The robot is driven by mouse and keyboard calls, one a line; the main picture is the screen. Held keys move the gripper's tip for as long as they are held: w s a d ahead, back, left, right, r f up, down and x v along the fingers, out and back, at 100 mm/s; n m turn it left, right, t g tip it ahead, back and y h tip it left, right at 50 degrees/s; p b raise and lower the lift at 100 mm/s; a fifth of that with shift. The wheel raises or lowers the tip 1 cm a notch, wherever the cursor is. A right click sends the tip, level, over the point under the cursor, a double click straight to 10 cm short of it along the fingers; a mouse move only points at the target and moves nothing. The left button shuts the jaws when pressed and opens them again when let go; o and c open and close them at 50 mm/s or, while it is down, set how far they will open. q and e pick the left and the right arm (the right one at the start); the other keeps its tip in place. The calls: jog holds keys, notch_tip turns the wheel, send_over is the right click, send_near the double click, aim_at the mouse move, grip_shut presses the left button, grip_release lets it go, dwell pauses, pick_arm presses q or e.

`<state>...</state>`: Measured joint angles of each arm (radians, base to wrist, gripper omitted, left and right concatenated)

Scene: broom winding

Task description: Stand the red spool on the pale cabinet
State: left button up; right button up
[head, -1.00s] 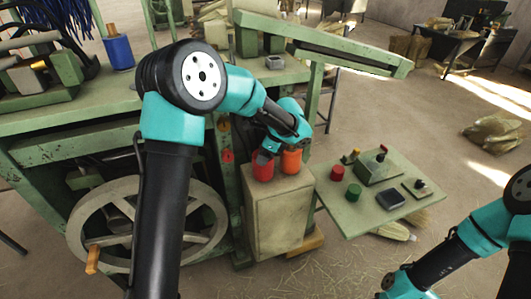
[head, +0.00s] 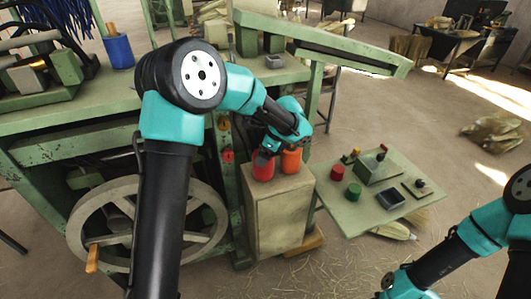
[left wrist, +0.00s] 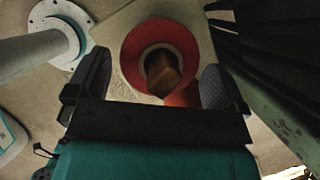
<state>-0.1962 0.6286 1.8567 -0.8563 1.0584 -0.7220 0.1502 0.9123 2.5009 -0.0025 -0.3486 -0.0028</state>
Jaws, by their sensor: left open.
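The red spool (head: 263,171) stands upright on top of the pale cabinet (head: 280,215), near its left edge. My left gripper (head: 270,150) is just above it, jaws open. In the left wrist view the red spool (left wrist: 160,38) shows its round end and dark centre hole, between and beyond the two open fingers (left wrist: 155,85). I cannot tell whether a finger touches it. An orange spool (head: 291,160) stands close on its right and is partly hidden. My right arm enters at the lower right, but its gripper's fingers are out of frame.
A green side table (head: 345,208) right of the cabinet holds a red piece (head: 337,173), a green piece (head: 353,192) and a dark tray (head: 391,199). The green machine bench (head: 200,95) rises behind, with a blue spool (head: 119,52) and a large wheel (head: 90,225).

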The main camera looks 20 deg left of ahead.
pick_arm(q)
jog(key=v, duration=1.2)
